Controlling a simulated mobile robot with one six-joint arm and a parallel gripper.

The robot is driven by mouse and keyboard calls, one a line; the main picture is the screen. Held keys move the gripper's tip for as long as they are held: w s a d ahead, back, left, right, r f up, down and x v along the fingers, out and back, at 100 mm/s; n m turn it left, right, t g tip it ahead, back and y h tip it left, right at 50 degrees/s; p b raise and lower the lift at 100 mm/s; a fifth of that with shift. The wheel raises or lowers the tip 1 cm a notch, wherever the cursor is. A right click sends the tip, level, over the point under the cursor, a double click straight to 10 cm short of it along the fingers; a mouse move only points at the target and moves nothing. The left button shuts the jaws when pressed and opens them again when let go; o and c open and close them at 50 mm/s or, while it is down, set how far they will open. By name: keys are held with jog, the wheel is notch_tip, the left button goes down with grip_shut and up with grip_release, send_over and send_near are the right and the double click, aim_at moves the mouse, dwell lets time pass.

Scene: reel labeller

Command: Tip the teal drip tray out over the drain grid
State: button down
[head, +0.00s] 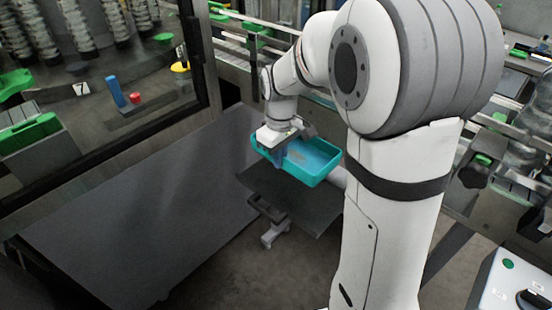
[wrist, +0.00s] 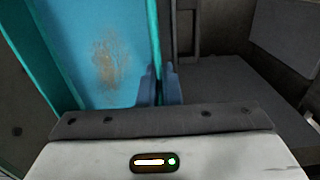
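The teal drip tray (head: 322,178) is in the middle of the head view, open side up and roughly level. Its blue inside (wrist: 85,40) fills the left of the wrist view, with a brownish stain on the floor of it. My gripper (head: 281,158) is at the tray's left end. In the wrist view, the blue fingers of my gripper (wrist: 160,88) stand close on both sides of the teal wall, shut on it. Whether the tray touches the dark surface below it cannot be told. I cannot make out a drain grid in either view.
A dark flat top (head: 300,207) with a handle lies below the tray. A large grey panel (head: 130,200) fills the left foreground. A framed machine with a red knob (head: 135,98) and a blue post (head: 115,91) stands behind. A control box (head: 510,285) is at bottom right.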

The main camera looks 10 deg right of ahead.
jog(key=shift+r+p, duration=0.95)
jog(key=shift+r, duration=0.55)
jog(key=shift+f, duration=0.1)
